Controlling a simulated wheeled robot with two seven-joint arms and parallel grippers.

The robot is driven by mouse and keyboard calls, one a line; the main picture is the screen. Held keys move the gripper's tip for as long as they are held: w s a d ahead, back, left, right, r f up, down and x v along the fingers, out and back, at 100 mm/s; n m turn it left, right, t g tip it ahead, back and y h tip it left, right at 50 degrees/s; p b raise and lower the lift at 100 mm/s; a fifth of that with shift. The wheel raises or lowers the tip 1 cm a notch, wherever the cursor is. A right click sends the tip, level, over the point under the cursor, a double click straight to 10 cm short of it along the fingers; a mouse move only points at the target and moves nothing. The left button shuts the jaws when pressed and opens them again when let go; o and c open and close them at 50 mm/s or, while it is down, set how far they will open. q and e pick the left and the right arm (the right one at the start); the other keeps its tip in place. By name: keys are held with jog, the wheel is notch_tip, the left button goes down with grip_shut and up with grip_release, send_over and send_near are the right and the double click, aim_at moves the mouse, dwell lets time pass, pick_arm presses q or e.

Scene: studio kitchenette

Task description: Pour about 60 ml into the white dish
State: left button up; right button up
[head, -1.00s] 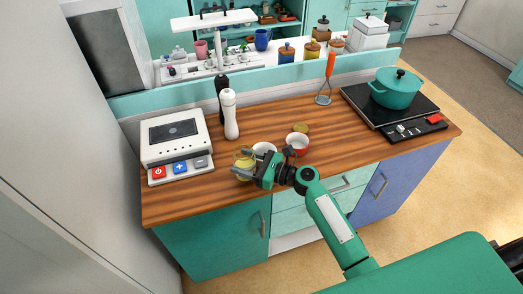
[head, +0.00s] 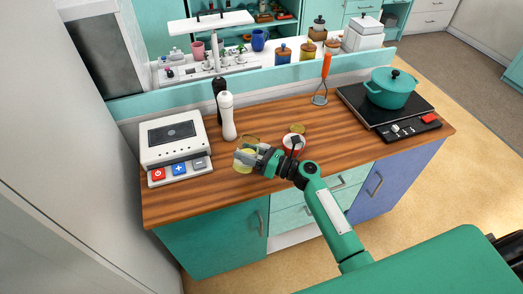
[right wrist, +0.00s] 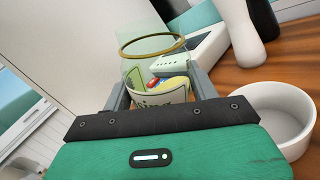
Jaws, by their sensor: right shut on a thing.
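My right gripper (head: 246,157) is shut on a clear glass jar (head: 250,141) with a gold-coloured rim and a pale label. In the right wrist view the jar (right wrist: 150,98) stands between the two fingers, about upright, with something yellow low inside; its level is unclear. The white dish (right wrist: 292,138) shows in the right wrist view to the right of the jar, apart from it, and its visible inside looks empty. In the head view the dish is mostly or fully hidden behind my right gripper. My left gripper is not in view.
A white scale-like device (head: 175,140) stands left, with white (head: 228,118) and black (head: 218,88) mills behind. A teal pot (head: 390,88) sits on the hob. The front-left counter is clear.

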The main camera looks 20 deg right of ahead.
jog(key=shift+w+d+r+m+t, duration=0.15)
jog(key=shift+d+m+t, duration=0.15)
jog(key=shift+m, duration=0.5)
jog(key=shift+w+d+m, duration=0.1)
jog(key=shift+w+m, duration=0.05)
jog(key=shift+m, duration=0.15)
jog(key=shift+m+t, duration=0.5)
jog(key=shift+m, duration=0.6)
jog(key=m, duration=0.2)
jog(key=m+t, duration=0.1)
jog(key=shift+f+m+p, duration=0.35)
jog(key=shift+m+p, duration=0.05)
jog(key=shift+r+m+t+h+p, duration=0.35)
jog(key=shift+m+p, duration=0.25)
jog(key=shift+m, duration=0.3)
jog(key=shift+r+m, duration=0.1)
jog(key=shift+m, duration=0.3)
jog(key=shift+f+m+t+h+p, duration=0.25)
jog(key=shift+m+t+h+p, duration=0.15)
jog(key=shift+m+p, duration=0.6)
jog(key=shift+s+a, duration=0.3)
